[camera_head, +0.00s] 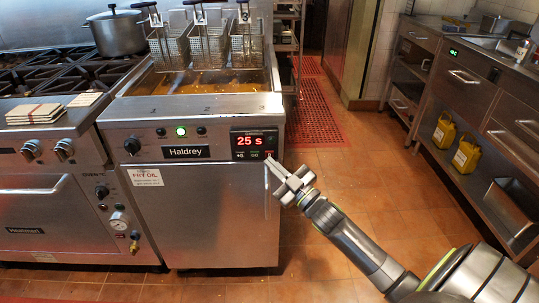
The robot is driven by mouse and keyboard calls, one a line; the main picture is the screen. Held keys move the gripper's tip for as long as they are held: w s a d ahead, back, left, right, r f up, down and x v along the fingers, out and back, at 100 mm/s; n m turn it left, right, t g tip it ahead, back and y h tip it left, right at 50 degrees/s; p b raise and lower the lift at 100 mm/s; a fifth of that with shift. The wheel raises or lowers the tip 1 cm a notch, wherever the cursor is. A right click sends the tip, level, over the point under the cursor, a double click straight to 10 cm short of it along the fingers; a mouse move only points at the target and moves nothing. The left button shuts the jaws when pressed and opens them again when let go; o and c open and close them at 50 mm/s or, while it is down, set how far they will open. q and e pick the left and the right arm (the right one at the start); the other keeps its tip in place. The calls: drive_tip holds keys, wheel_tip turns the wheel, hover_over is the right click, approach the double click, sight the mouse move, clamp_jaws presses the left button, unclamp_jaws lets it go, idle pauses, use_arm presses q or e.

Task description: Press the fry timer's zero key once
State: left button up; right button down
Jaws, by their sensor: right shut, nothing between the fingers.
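The fry timer (254,144) is a dark panel on the right part of the fryer's front. Its red display reads "25 s", with a row of small keys below it. The key labels are too small to read surely, and the rightmost key is partly hidden by my gripper. My right gripper (268,159) is shut and empty. Its tip is at the lower right corner of the timer; I cannot tell whether it touches a key. My left gripper is not in view.
The fryer (215,215) has several wire baskets (206,46) hanging above its oil. A stove with a pot (117,35) stands at the left. A steel counter (466,75) with yellow jugs on its shelf is at the right.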

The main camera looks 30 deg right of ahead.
drive_tip(key=shift+w+d, duration=0.1)
drive_tip(key=shift+w, duration=0.05)
idle(0.3)
drive_tip(key=shift+w+d, duration=0.15)
drive_tip(key=shift+w, duration=0.1)
drive_tip(key=shift+w+d, duration=0.2)
drive_tip(key=shift+w, duration=0.1)
idle(0.6)
drive_tip(key=shift+s+a+p, duration=0.45)
drive_tip(key=shift+s, duration=0.25)
